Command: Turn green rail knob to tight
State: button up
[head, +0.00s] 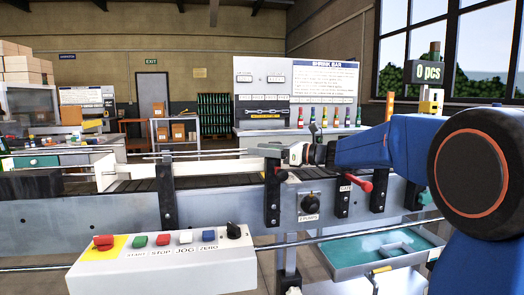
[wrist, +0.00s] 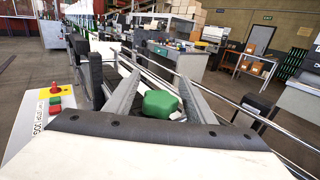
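The green rail knob (wrist: 160,104) shows in the wrist view, between the two grey fingers of my gripper (wrist: 160,84). The fingers stand apart on either side of the knob. A narrow gap seems to show beside it, and I cannot tell whether either finger touches it. In the head view my gripper (head: 297,154) is at the conveyor rail, at the end of my blue arm. I cannot make out the green knob there; the gripper and rail parts seem to hide it. The knob's tightness cannot be read from the frames.
A red knob (head: 359,184) sticks out from the conveyor's near side, close under my arm. Black rail posts (head: 272,193) stand along that side. A control box (head: 165,264) with coloured buttons is in front, and a teal tray (head: 385,254) is at lower right.

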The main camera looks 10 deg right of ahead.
jog(key=v, duration=1.7)
jog(key=shift+d, duration=0.15)
jog(key=shift+s, duration=0.15)
